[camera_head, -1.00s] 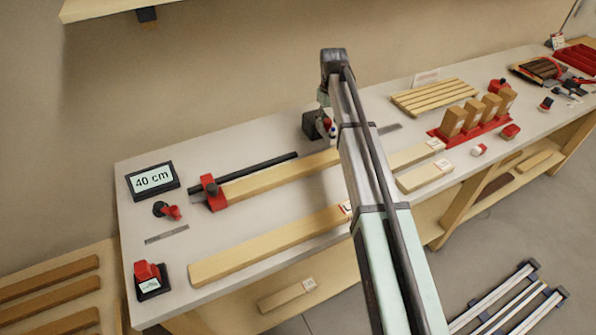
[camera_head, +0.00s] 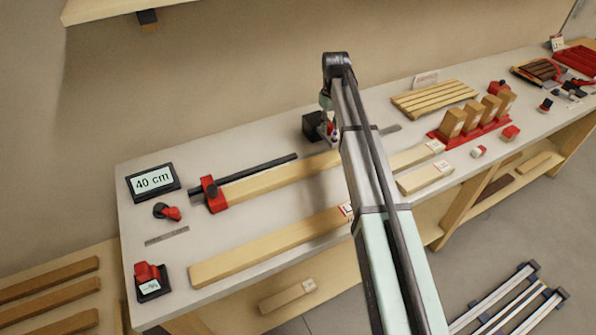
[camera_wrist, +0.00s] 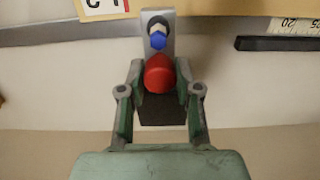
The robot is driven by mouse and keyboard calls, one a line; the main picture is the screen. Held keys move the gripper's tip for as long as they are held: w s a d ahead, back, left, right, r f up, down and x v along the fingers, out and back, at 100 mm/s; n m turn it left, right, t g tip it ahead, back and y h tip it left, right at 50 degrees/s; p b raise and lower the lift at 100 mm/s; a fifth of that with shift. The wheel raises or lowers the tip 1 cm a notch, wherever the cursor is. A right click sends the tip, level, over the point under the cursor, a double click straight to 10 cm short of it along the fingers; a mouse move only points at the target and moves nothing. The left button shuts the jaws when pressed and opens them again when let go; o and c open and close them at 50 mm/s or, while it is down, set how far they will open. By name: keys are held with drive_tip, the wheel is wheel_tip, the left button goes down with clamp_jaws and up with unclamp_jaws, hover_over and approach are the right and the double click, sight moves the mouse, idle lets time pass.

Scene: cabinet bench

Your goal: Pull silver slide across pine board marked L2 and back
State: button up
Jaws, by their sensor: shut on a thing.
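My gripper (camera_wrist: 160,90) is shut on the red knob (camera_wrist: 160,72) of the silver slide (camera_wrist: 156,25), its fingers on either side. A blue part and a dark round end show beyond the knob, and a dark block (camera_wrist: 162,110) lies below it. The slide reaches over the edge of a pine board (camera_wrist: 45,33), whose cut-off label (camera_wrist: 103,9) I cannot read for certain. In the head view my gripper (camera_head: 328,128) is beside the dark block (camera_head: 311,124) behind the rear pine board (camera_head: 275,180); my arm hides part of that board.
A red stop (camera_head: 213,196) and black rail (camera_head: 245,178) stand at the rear board's left end. A loose pine board (camera_head: 260,250) lies in front. A "40 cm" display (camera_head: 153,181) is at left. Wooden blocks in a red rack (camera_head: 472,130) and a slatted board (camera_head: 435,97) are right.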

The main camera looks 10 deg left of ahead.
drive_tip(key=shift+s+d+p, duration=0.2)
drive_tip(key=shift+s+d, duration=0.5)
drive_tip(key=shift+s, duration=0.35)
drive_tip(key=shift+s+d+p, duration=0.25)
drive_tip(key=shift+s+d, duration=0.4)
drive_tip(key=shift+s, duration=0.45)
drive_tip(key=shift+s+d+p, duration=0.2)
drive_tip(key=shift+s+d, duration=0.5)
drive_tip(key=shift+s, duration=0.35)
drive_tip(key=shift+w, duration=0.1)
drive_tip(key=shift+w+a+p, duration=0.1)
drive_tip(key=shift+w+a, duration=0.7)
drive_tip(key=shift+w, duration=0.45)
drive_tip(key=shift+w+a+p, duration=0.1)
drive_tip(key=shift+w+a, duration=0.7)
drive_tip(key=shift+w, duration=0.4)
drive_tip(key=shift+w+a+p, duration=0.1)
drive_tip(key=shift+w+a, duration=0.7)
drive_tip(key=shift+w, duration=0.45)
drive_tip(key=shift+r, duration=0.1)
drive_tip(key=o, duration=1)
drive_tip(key=shift+c, duration=0.2)
